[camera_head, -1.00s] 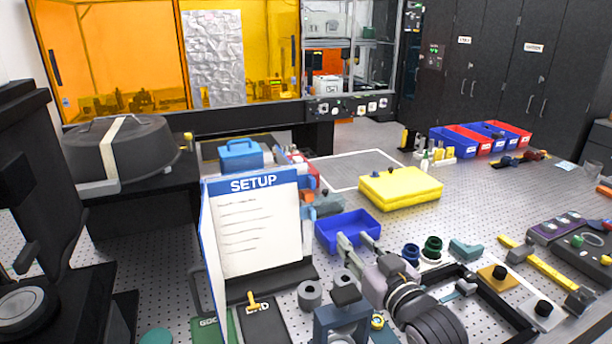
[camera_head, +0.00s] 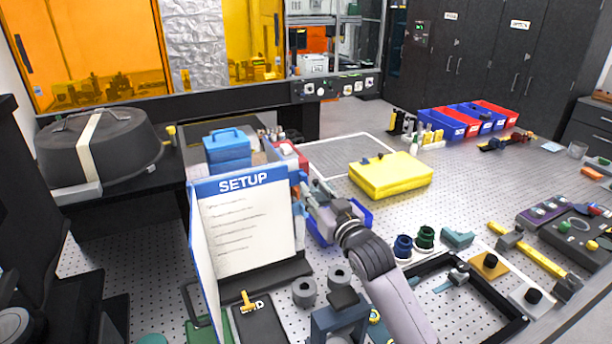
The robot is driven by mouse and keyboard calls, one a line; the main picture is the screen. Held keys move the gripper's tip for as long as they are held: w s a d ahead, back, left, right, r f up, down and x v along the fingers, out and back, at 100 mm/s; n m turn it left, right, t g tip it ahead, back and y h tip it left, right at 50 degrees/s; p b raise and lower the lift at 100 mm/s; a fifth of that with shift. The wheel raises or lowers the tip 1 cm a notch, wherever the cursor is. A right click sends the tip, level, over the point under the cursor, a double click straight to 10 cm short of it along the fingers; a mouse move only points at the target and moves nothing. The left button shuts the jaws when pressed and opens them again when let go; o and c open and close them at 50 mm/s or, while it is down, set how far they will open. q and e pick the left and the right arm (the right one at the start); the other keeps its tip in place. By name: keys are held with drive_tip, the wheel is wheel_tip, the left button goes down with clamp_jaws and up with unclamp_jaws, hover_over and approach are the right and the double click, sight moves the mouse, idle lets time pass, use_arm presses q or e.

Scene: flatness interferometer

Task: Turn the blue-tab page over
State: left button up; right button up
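The page flip stand (camera_head: 242,228) stands upright on the bench at centre left, with a blue "SETUP" header and lines of text on its front page. A small blue tab (camera_head: 298,208) shows at the page's right edge. My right gripper (camera_head: 306,192) is beside that edge, its fingers pointing toward the tabs. The fingertips are small and partly hidden, so I cannot tell whether they touch a tab or are open. My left gripper is not in view.
A blue bin (camera_head: 354,226) sits partly behind my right arm. A yellow block (camera_head: 391,175) lies behind it. Grey rings (camera_head: 304,292) and a black frame (camera_head: 510,328) are in front. A blue toolbox (camera_head: 228,150) is behind the stand.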

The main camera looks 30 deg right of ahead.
sight(305, 180)
drive_tip(key=w+p, duration=0.1)
drive_tip(key=w, duration=0.4)
drive_tip(key=shift+w+d, duration=0.15)
drive_tip(key=shift+w, duration=0.2)
drive_tip(key=shift+s+r, duration=0.1)
drive_tip(key=shift+c, duration=0.3)
clamp_jaws()
